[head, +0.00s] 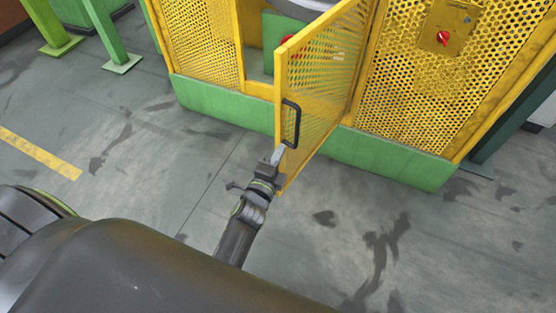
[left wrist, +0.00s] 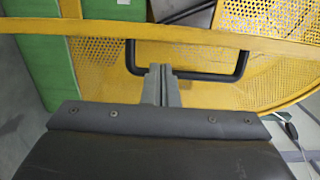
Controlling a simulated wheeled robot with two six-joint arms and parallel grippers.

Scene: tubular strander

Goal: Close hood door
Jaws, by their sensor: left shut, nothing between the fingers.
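The hood door (head: 318,88) is a yellow perforated panel. It stands open, swung out from the yellow enclosure toward me. Its black handle (head: 297,124) is on the door's outer free edge; the handle also shows in the left wrist view (left wrist: 243,64). My left gripper (head: 279,153) is at the lower end of the handle, close to the door edge. In the left wrist view its shut fingers (left wrist: 160,72) overlap the handle bar; I cannot tell whether they touch it. Nothing is between the fingers. My right gripper is not in view.
The yellow perforated enclosure (head: 410,97) has a green base (head: 385,157). A red knob (head: 443,38) sits on a yellow box on its right panel. Green posts (head: 121,63) stand at the upper left. The grey floor (head: 150,150) in front is clear.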

